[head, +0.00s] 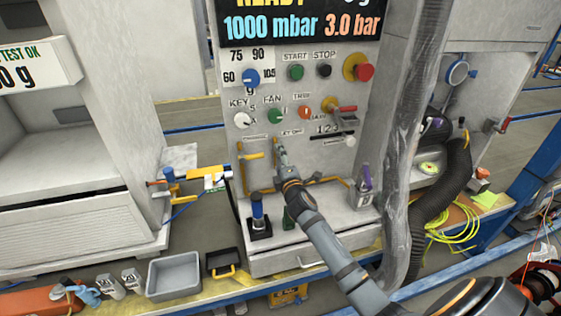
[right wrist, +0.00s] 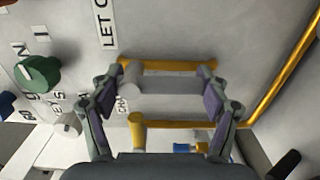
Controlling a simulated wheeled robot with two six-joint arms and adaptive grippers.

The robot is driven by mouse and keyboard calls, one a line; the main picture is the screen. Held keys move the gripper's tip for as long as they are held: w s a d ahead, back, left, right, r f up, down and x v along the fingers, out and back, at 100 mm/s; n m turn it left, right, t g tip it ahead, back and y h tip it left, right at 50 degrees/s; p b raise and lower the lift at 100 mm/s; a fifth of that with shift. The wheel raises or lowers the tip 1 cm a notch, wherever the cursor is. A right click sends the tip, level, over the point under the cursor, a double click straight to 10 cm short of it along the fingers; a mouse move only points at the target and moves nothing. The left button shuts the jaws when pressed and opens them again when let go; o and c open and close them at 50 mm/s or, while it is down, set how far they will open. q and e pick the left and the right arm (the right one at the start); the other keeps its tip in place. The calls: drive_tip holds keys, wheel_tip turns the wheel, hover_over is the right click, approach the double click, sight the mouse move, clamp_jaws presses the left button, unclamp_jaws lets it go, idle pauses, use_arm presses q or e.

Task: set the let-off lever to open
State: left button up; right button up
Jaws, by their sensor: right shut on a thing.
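The let-off lever (right wrist: 165,80) is a short grey bar in front of the white panel, beside the label reading "LET O" (right wrist: 108,22) in the right wrist view. My right gripper (right wrist: 160,98) is shut on it, with one finger at each end of the bar. In the head view my right gripper (head: 281,158) is at the panel just below the let-off label (head: 292,132); it hides most of the lever there. My left gripper is not in view.
A yellow pipe (right wrist: 285,75) runs close by. A blue-topped post (head: 258,212) stands below. A wrapped hose (head: 405,140) hangs to the right.

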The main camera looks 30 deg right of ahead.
idle(0.5)
drive_tip(key=o, duration=1.7)
drive_tip(key=v, duration=1.2)
drive_tip(key=shift+f, duration=0.1)
